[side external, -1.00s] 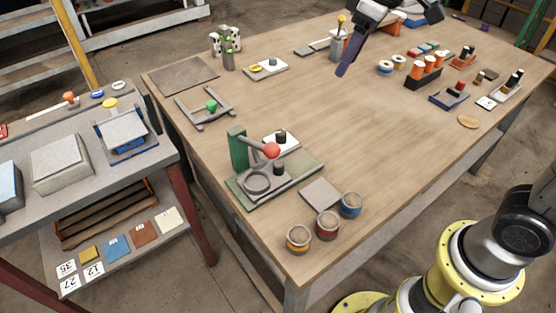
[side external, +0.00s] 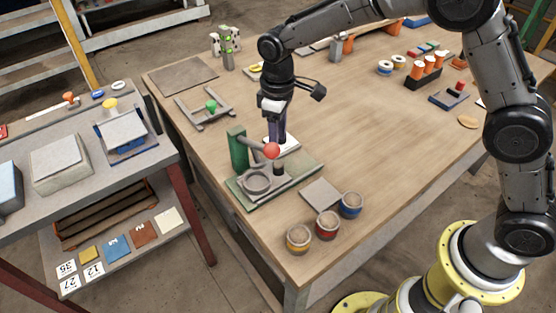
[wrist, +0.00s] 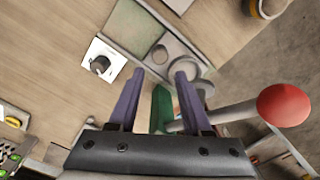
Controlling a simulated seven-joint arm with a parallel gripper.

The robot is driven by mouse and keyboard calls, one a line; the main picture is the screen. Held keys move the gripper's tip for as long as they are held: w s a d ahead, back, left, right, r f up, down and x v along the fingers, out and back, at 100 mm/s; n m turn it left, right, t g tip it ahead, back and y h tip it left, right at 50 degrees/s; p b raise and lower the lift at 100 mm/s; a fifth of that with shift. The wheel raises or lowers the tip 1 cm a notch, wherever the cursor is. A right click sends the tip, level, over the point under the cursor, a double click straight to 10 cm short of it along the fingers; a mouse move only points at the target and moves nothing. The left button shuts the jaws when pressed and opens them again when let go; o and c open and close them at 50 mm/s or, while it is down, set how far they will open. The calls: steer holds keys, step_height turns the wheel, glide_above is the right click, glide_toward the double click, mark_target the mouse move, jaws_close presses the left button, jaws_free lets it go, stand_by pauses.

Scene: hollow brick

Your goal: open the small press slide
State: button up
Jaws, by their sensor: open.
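The small press has a green base (side external: 300,178), a green upright (side external: 238,150), a lever with a red ball (side external: 271,151), a grey ring and a short dark post (side external: 279,169). I cannot tell which part is the slide. My gripper (side external: 277,141) points down with purple fingers just behind the press. In the wrist view my gripper (wrist: 160,75) is open and empty. The green upright (wrist: 160,108) shows between its fingers, and the red ball (wrist: 285,105) is to the right. Whether a finger touches the press is unclear.
A white plate with a black knob (wrist: 102,64) lies left of the fingers in the wrist view. A frame with a green knob (side external: 211,106), a grey square plate (side external: 321,193) and three round jars (side external: 327,224) are near the press. The table middle is clear.

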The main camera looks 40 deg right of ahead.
mark_target(278, 163)
step_height(278, 163, down, 8)
steer(key=shift+f, duration=0.25)
jaws_close()
stand_by(0.3)
steer(key=shift+r, duration=0.1)
stand_by(1.1)
